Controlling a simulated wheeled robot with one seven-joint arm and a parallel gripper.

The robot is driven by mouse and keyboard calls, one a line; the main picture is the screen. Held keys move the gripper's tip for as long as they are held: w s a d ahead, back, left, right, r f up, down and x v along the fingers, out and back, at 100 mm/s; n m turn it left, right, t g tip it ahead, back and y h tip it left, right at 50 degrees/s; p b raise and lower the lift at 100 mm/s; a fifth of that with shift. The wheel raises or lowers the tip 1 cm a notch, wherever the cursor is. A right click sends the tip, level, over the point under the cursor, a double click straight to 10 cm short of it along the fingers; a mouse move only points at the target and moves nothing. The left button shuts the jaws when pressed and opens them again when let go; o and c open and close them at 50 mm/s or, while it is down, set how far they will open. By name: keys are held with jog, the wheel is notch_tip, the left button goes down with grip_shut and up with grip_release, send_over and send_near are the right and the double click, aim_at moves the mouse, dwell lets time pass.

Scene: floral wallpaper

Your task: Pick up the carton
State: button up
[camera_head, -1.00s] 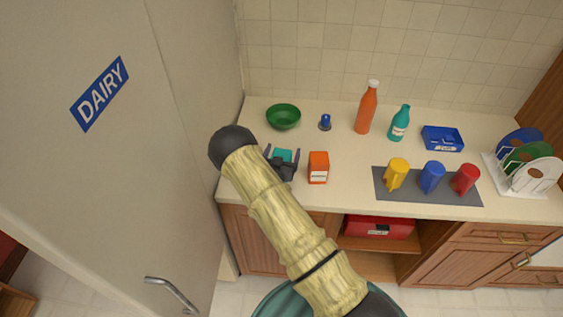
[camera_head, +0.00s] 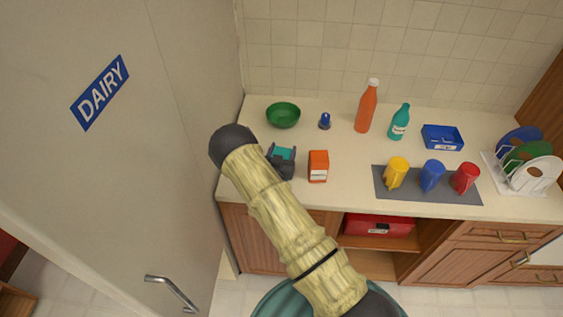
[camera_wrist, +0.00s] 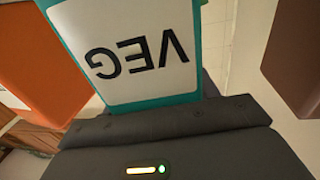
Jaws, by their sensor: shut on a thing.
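A teal carton (camera_head: 282,153) stands on the counter near its left end, partly hidden behind my arm and gripper. In the wrist view the teal carton (camera_wrist: 135,50) is close, with a white label reading VEG upside down. My gripper (camera_head: 283,161) is shut on this carton, with its dark fingers at the carton's sides. I cannot tell whether the carton is clear of the counter. An orange carton (camera_head: 318,167) with a white label stands just to the right of my gripper, apart from it.
A green bowl (camera_head: 283,115) and a small blue item (camera_head: 325,121) are behind. An orange bottle (camera_head: 366,108), a teal bottle (camera_head: 399,122) and a blue tray (camera_head: 442,139) stand at the back. Mugs rest on a grey mat (camera_head: 395,195). A DAIRY door (camera_head: 170,190) is at left.

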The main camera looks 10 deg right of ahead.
jog(key=shift+r, duration=0.15)
notch_tip(320, 180, up, 10)
jog(key=b, duration=0.3)
dwell(1.0)
